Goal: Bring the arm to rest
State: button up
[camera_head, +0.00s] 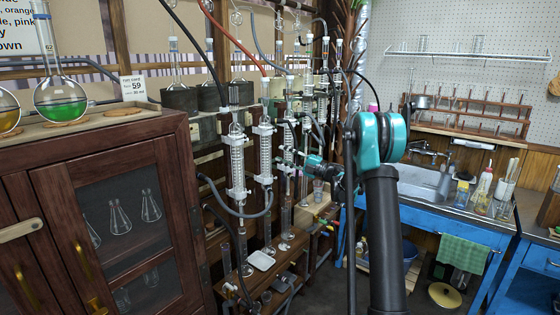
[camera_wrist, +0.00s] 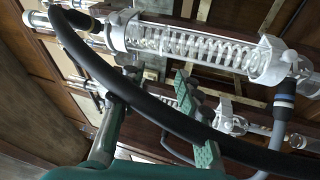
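My gripper (camera_wrist: 157,82) shows in the wrist view with its two fingers apart and nothing clearly held between them. A thick black hose (camera_wrist: 110,82) runs across the wrist view, close to the camera and in front of the fingers. A glass coil condenser (camera_wrist: 190,48) lies across the top of that view, beyond the fingertips. In the head view, my arm reaches toward the glass rig, and its teal wrist (camera_head: 314,162) is beside the right-hand glass columns. The fingertips are too small and partly hidden there; contact with glass or hose cannot be told.
Condenser columns (camera_head: 238,160) with hoses stand left of my arm. A wooden cabinet (camera_head: 178,170) holds a green-filled flask (camera_head: 60,98) on top. A blue sink bench (camera_head: 420,203) with bottles stands right, below a test-tube rack (camera_head: 470,115). Some floor (camera_head: 425,285) shows between rig and bench.

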jog(key=d+r+m+t+h, duration=0.9)
jog(key=d+m+t+h, duration=0.1)
jog(key=m+t, duration=0.25)
jog(key=s+d+f+m+g+h, duration=0.2)
jog(key=s+d+f+m+h, duration=0.3)
jog(key=s+d+m+h, duration=0.6)
jog(key=s+d+f+m+g+h, duration=0.1)
jog(key=s+f+m+g, duration=0.55)
jog(key=s+f, duration=0.8)
jog(key=s+a+f+g, duration=0.1)
jog(key=s+f+g, duration=0.1)
jog(key=s+f, duration=0.2)
jog(key=s+a+f+g+y, duration=0.1)
jog(key=s+a+f+g, duration=0.1)
jog(key=s, duration=0.9)
jog(key=s+a+f+g+y, duration=0.1)
jog(key=s+a+f+g, duration=0.1)
jog(key=s+f, duration=0.4)
jog(key=shift+s+f+m+g, duration=0.3)
jog(key=shift+s+m+g, duration=0.1)
jog(key=shift+s+g, duration=0.4)
